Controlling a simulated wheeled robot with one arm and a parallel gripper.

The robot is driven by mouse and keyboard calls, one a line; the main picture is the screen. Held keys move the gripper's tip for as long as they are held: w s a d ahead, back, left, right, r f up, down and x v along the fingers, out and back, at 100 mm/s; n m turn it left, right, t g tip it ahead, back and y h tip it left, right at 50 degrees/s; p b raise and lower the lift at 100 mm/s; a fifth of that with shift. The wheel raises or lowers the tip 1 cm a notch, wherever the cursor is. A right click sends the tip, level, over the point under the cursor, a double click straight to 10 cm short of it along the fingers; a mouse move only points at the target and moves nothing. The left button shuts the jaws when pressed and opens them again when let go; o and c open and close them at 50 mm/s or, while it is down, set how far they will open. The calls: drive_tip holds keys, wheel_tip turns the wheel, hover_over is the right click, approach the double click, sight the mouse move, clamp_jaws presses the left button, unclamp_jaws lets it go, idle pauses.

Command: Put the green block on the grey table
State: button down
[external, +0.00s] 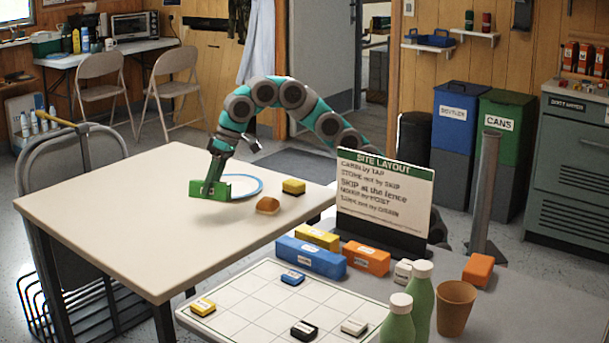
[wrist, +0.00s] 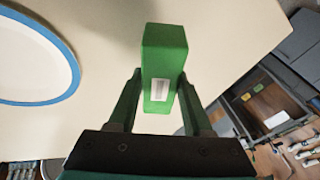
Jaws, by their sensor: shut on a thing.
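The green block (external: 197,189) is held in my gripper (external: 213,184) over the cream-topped table (external: 130,210). In the wrist view the green block (wrist: 166,50), with a white label, sits between the two fingers of my gripper (wrist: 160,88). The gap between block and tabletop is hard to judge. The grey table (external: 530,300) is at the front right, apart from the cream table. It bears a white grid board (external: 245,313) and several small items.
The grey table holds a sign (external: 385,195), green bottles (external: 420,300), a brown cup (external: 456,308) and an orange block (external: 478,271). Its right part looks clear.

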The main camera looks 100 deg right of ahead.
drive_tip(key=shift+f, duration=2.75)
drive_tip(key=shift+f, duration=0.4)
drive_tip(key=shift+c, duration=1.7)
unclamp_jaws()
drive_tip(key=shift+r, duration=0.15)
drive_tip(key=v, duration=0.4)
drive_tip(key=w+v, duration=0.1)
drive_tip(key=v, duration=0.2)
drive_tip(key=shift+d+r, duration=0.1)
drive_tip(key=shift+o, duration=0.5)
drive_tip(key=shift+s+r, duration=0.3)
drive_tip(key=shift+r, duration=0.15)
